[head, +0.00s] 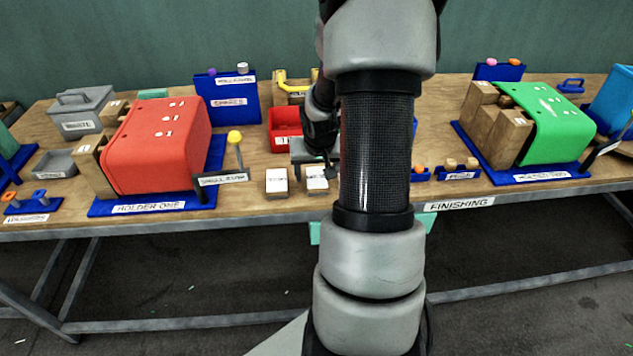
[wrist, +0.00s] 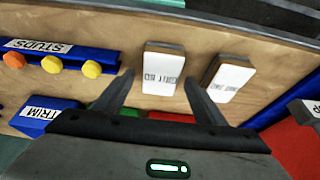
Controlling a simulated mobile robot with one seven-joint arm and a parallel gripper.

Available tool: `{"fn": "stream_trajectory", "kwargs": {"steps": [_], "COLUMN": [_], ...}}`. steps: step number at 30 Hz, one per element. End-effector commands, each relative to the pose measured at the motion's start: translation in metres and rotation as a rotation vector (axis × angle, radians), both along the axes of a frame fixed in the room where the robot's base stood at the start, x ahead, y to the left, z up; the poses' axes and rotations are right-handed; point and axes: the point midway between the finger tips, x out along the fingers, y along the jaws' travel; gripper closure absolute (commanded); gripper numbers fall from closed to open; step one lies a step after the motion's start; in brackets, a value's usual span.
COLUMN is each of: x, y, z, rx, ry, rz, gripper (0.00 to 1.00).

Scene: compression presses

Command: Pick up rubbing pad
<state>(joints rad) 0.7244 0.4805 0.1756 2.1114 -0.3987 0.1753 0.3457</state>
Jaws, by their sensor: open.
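Two small pads with white labelled tops and brown edges lie side by side near the table's front edge. The one on the right in the head view (head: 316,181) shows in the wrist view (wrist: 162,78) between the lines of my fingers. The other pad (head: 276,183) shows at the right in the wrist view (wrist: 229,77). Their print is too small to read surely, so I cannot tell which is named the rubbing pad. My gripper (wrist: 159,77) is open and empty, with its fingertips either side of the first pad; their height above it is unclear.
A blue rack marked STUDS (wrist: 75,62) with orange and yellow knobs is beside the pads. A red bin (head: 285,124) stands behind them. A red cover on holder one (head: 160,145) is at left, a green one (head: 555,125) at right.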

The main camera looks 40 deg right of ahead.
Motion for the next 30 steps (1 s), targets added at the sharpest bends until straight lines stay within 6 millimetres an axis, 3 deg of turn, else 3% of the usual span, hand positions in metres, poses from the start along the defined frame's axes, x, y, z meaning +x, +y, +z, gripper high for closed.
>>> {"fn": "stream_trajectory", "kwargs": {"steps": [25, 30], "x": [-0.0003, -0.0004], "y": [0.0003, 0.0004], "z": [-0.0047, -0.0048], "rx": [0.000, 0.000], "ry": [0.001, 0.001], "rz": [0.001, 0.001], "gripper": [0.35, 0.62]}}
